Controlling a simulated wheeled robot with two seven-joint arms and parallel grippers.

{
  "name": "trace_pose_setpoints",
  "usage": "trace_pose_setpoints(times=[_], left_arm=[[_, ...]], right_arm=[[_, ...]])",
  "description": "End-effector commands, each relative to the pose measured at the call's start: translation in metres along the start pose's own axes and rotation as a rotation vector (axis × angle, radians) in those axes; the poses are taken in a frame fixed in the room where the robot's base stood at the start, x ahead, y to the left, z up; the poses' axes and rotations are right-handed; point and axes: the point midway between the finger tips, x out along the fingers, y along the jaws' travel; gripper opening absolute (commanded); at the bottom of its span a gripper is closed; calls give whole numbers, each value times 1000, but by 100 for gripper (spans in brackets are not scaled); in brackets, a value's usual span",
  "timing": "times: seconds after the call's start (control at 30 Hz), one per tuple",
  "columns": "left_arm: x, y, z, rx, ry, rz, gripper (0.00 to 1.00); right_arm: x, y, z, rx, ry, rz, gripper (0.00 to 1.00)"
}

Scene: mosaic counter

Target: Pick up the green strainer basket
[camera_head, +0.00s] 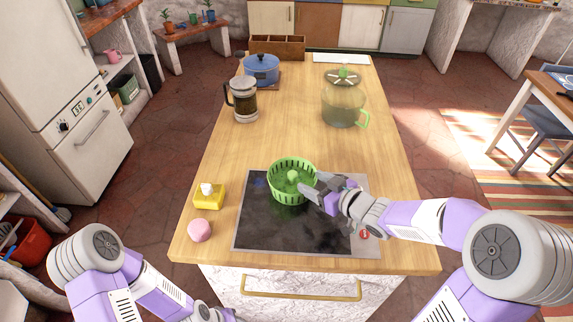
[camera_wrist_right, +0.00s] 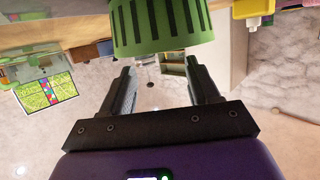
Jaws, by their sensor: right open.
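The green strainer basket (camera_head: 280,186) is a round, slotted tub with a knob in its middle. It appears over the back part of the black cooktop (camera_head: 290,232). My right gripper (camera_head: 313,190) is at the basket's right side in the head view. In the right wrist view the basket (camera_wrist_right: 165,30) is just beyond the fingertips, and my right gripper (camera_wrist_right: 160,68) is open with nothing between its fingers. Whether a finger touches the basket, I cannot tell. My left arm shows at the lower left, but its gripper is out of sight.
A yellow block (camera_head: 208,200) and a pink round object (camera_head: 200,230) lie left of the cooktop. A French press (camera_head: 244,100), blue pot (camera_head: 262,68), clear green-handled container (camera_head: 342,100) and wooden box (camera_head: 277,46) stand farther back. The counter's middle is clear.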

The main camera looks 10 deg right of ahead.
Motion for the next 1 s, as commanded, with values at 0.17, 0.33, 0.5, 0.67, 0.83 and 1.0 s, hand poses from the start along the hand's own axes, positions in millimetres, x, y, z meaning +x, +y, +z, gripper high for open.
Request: trace_pose_setpoints(times=[0.17, 0.33, 0.5, 0.67, 0.83, 1.0], left_arm=[[6, -3, 1, -1, -2, 0, 43], [15, -6, 0, -1, -2, 0, 43], [24, -9, 0, -1, -2, 0, 43], [25, -10, 0, -1, -1, 0, 43], [25, -10, -1, -1, -1, 0, 43], [25, -10, -1, 0, -1, 0, 43]], right_arm=[[17, -1, 1, -3, 2, -3, 61], [38, -3, 3, -3, 2, -4, 61], [64, -5, 3, -2, 2, -3, 61], [74, -4, 1, -3, 1, -1, 61], [74, -4, 0, -2, 1, 0, 61], [74, -4, 1, -2, 1, 0, 41]])
